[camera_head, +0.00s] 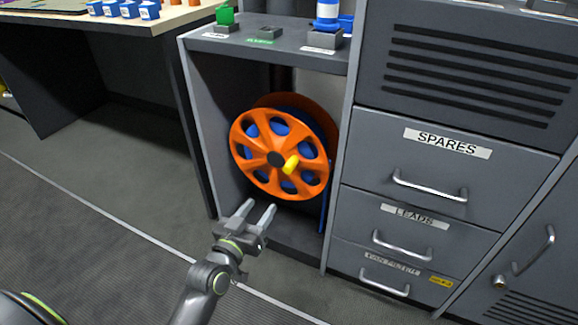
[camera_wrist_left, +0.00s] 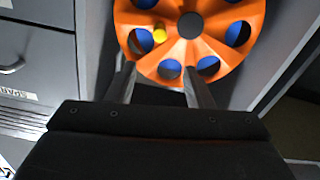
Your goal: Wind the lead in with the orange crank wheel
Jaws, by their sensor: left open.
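The orange crank wheel (camera_head: 257,168) stands upright on a reel inside an open grey bay. It has several round holes with blue showing through, a dark hub and a yellow crank handle (camera_head: 291,164) to the right of the hub. In the left wrist view the wheel (camera_wrist_left: 200,62) fills the top, with the yellow handle (camera_wrist_left: 160,35) at its upper left. My left gripper (camera_head: 259,210) is open and empty, below and in front of the wheel, apart from the handle. The lead itself cannot be made out. My right gripper is not in view.
The bay's grey side wall (camera_head: 212,125) stands left of the wheel. A drawer cabinet (camera_head: 400,165) with protruding handles stands to the right. A shelf (camera_head: 265,48) above holds green and blue items. The floor (camera_head: 110,180) in front is clear.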

